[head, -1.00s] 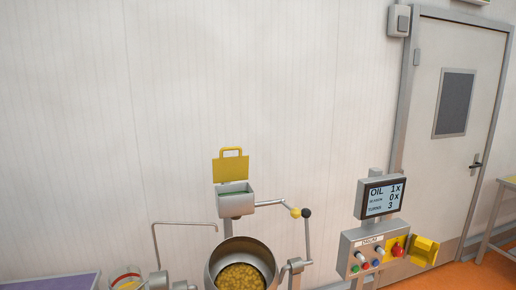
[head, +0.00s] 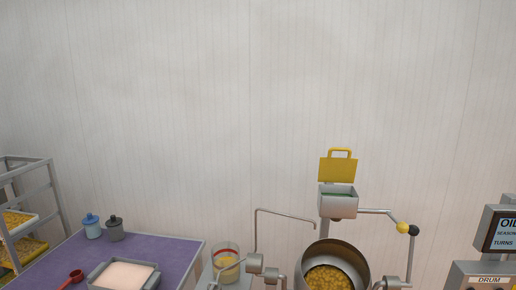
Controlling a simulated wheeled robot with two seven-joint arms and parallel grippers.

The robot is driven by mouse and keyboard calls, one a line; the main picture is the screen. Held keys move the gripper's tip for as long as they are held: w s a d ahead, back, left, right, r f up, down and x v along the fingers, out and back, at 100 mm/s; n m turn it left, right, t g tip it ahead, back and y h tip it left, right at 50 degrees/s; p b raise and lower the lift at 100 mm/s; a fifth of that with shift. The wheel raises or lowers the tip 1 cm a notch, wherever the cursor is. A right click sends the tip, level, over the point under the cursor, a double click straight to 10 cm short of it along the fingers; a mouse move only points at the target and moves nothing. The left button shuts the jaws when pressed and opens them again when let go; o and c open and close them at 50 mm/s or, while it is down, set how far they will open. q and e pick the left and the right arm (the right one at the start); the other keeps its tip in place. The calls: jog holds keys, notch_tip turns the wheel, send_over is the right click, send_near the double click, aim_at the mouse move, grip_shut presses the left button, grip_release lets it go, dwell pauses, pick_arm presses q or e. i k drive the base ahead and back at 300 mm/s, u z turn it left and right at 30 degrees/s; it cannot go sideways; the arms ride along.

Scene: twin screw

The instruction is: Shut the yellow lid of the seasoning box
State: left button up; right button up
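The seasoning box (head: 338,204) is a small grey box on a post above and behind the drum. Its yellow lid (head: 338,169) stands upright and open, with a loop handle on top. Something green shows inside the box. Neither of my grippers is in view.
A metal drum (head: 313,262) with yellow pieces stands below the box. A crank arm with a yellow and a black knob (head: 413,230) is to its right, and a thin bent pipe (head: 285,213) to its left. A purple table (head: 181,256) and a control panel (head: 491,273) flank them.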

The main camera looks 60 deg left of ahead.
aim_at(331, 169)
jog(key=u, duration=1.95)
